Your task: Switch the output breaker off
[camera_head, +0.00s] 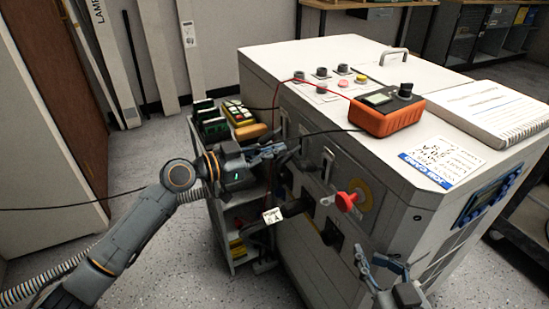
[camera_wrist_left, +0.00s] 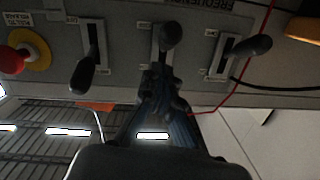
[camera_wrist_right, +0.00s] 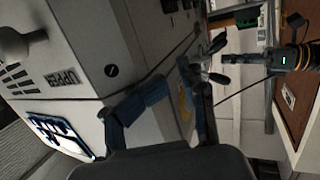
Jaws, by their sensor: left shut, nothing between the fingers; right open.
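The panel on the white cabinet (camera_head: 400,215) carries three black-handled levers in the left wrist view: a left lever (camera_wrist_left: 83,75), a middle lever (camera_wrist_left: 170,37) and a right lever (camera_wrist_left: 250,47). Which one is the output breaker I cannot tell; their small labels are unreadable. My left gripper (camera_head: 280,149) is shut and empty close to the panel. In the left wrist view its fingertips (camera_wrist_left: 162,80) are just below the middle lever's knob; contact is unclear. My right gripper (camera_head: 384,262) is open and empty beside the cabinet's near end, also seen in the right wrist view (camera_wrist_right: 165,85).
A red stop knob (camera_head: 345,201) on a yellow plate projects from the panel. Thin red and black leads run near the levers. A small cart (camera_head: 240,255) stands left of the cabinet.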

